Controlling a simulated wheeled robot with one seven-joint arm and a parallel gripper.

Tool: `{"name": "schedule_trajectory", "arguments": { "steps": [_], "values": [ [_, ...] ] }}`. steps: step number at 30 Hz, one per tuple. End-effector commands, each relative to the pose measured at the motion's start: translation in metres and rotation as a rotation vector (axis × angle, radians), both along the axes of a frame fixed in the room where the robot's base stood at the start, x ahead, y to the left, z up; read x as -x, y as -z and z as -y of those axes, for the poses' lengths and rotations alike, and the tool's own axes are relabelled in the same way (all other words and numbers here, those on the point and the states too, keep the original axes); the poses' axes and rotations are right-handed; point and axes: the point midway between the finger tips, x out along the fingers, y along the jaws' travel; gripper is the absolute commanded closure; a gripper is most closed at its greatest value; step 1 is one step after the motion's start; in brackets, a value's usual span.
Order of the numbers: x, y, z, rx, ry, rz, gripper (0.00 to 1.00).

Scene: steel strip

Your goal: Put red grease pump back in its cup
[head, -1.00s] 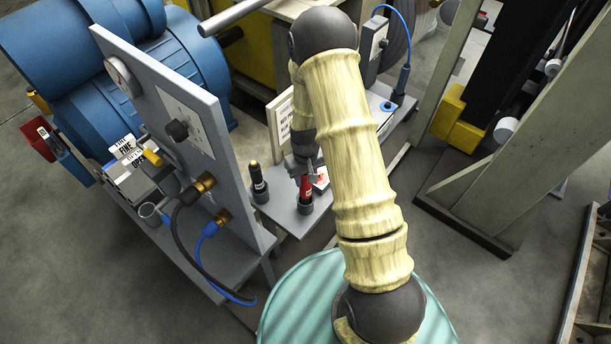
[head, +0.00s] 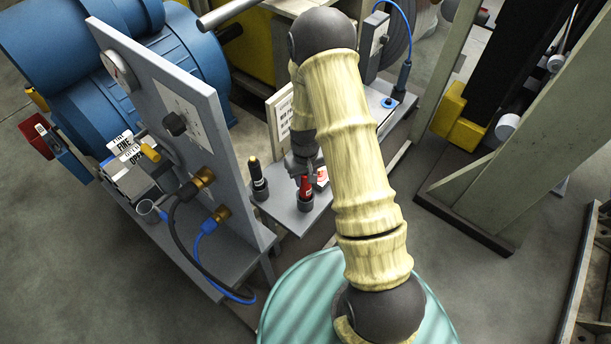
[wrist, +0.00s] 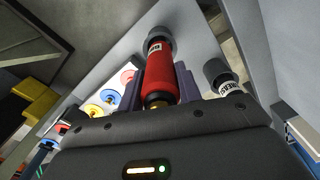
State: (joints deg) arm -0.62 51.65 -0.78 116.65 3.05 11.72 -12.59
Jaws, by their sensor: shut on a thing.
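The red grease pump (head: 305,187) stands roughly upright at a grey cup (head: 305,204) on the grey shelf. In the wrist view the red pump (wrist: 159,80) lies between my two fingers, and its far end with a white label meets the round cup (wrist: 159,39). The end appears to be inside the cup's rim; how deep it sits is hidden. My gripper (head: 304,169) is shut on the pump's upper part. In the wrist view my gripper (wrist: 160,92) shows a finger on each side of the pump.
A black pump (head: 258,181) stands in another cup to the left, close by. The grey upright panel (head: 165,120) with hoses rises farther left. A white sign (head: 279,116) stands behind. Coloured discs (wrist: 108,97) show left in the wrist view.

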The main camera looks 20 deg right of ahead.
Motion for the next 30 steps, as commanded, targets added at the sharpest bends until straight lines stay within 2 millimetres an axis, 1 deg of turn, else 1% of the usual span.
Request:
{"name": "schedule_trajectory", "arguments": {
  "steps": [15, 16, 19, 20, 30],
  "values": [
    [-0.0003, 0.0106, -0.0010, 0.000, -0.002, 0.001, 1.00],
    [-0.0004, 0.0104, -0.0011, 0.000, -0.002, 0.001, 0.64],
    [-0.0004, 0.0098, -0.0012, 0.000, -0.002, 0.001, 0.44],
    [-0.0004, 0.0098, -0.0012, 0.000, -0.002, 0.001, 0.40],
    [-0.0002, 0.0087, 0.0001, 0.000, 0.000, 0.001, 0.40]
  ]
}}
